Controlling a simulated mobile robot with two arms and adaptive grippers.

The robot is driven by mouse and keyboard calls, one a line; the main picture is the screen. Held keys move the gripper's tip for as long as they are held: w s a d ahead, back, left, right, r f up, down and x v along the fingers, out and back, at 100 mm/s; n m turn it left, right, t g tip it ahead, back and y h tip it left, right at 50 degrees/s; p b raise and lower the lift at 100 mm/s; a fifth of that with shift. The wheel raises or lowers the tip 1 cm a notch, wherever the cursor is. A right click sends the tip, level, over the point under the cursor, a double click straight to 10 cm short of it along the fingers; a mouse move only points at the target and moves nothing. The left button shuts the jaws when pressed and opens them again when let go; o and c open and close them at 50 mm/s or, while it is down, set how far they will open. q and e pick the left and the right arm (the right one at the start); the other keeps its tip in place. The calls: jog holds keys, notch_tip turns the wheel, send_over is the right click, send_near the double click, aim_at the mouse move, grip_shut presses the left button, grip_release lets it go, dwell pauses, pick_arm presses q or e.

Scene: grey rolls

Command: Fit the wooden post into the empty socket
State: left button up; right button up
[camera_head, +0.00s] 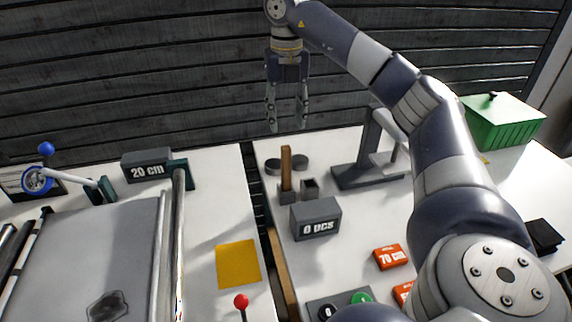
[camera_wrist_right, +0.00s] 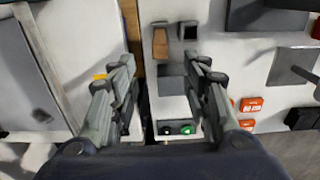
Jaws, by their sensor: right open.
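The wooden post (camera_head: 286,165) stands upright in a small grey block (camera_head: 288,197) on the right-hand white table. The empty socket (camera_head: 310,188), a small dark grey block with an open top, stands just right of it. In the right wrist view the post (camera_wrist_right: 160,42) and the empty socket (camera_wrist_right: 188,30) show side by side, beyond my fingertips. My right gripper (camera_head: 287,127) points down with its fingers apart and empty, above and behind the post. It also shows in the wrist view (camera_wrist_right: 164,64). My left gripper is not in view.
A grey "0 PCS" box (camera_head: 315,219) stands just in front of the sockets. Dark round discs (camera_head: 300,161) lie behind them, and a grey stand (camera_head: 368,172) is to the right. Orange signs (camera_head: 390,257) and a green bin (camera_head: 500,122) are farther right. A dark gap separates the tables.

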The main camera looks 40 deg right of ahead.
aim_at(286, 147)
notch_tip(286, 147, down, 11)
jog(key=shift+w+d+r+p, duration=0.1)
jog(key=shift+w+r+p, duration=0.05)
jog(key=shift+p, duration=0.3)
jog(key=shift+c, duration=0.3)
grip_shut()
